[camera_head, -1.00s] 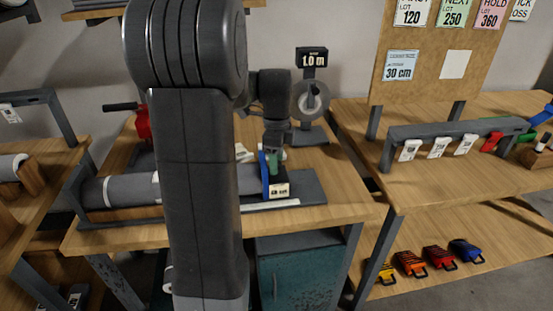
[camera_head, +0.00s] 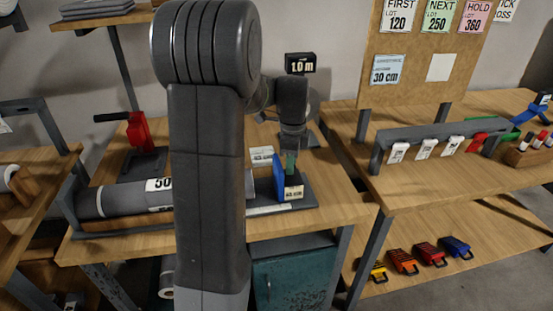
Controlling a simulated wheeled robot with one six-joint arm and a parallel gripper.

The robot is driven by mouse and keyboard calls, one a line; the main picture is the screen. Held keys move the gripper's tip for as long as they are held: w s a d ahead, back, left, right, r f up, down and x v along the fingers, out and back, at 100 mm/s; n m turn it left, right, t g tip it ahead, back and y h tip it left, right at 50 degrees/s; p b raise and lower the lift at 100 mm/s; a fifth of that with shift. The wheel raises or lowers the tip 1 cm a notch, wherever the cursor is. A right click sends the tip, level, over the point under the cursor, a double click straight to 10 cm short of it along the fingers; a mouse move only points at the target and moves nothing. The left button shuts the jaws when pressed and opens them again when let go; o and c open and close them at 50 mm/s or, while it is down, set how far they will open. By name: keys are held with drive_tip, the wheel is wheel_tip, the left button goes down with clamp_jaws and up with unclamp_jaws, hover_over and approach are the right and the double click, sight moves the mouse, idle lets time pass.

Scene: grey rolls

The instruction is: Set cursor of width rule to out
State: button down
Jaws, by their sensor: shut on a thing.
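The width rule (camera_head: 268,210) is a dark base with a pale scale strip, on the middle wooden table. Its cursor (camera_head: 279,178) is an upright blue plate with a green grip (camera_head: 290,164) and a white tag (camera_head: 293,192) in cm; the tag's number is too small to read surely. My gripper (camera_head: 291,152) points down from above and is shut on the cursor's green grip. The cursor stands near the right end of the rule. A grey roll (camera_head: 120,201) lies along the left part, and my arm hides the middle of the rule.
A red-handled device (camera_head: 138,132) stands behind the roll. A grey rack with white tags (camera_head: 425,133) and a wooden board (camera_head: 427,50) stand on the right bench. A teal cabinet (camera_head: 295,275) is below.

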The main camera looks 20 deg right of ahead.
drive_tip(key=shift+d, duration=0.2)
drive_tip(key=c, duration=1.1)
unclamp_jaws()
drive_tip(key=shift+c, duration=0.2)
drive_tip(key=shift+r, duration=0.1)
wheel_tip(320, 180, up, 14)
drive_tip(key=p, duration=0.1)
drive_tip(key=shift+f, duration=0.25)
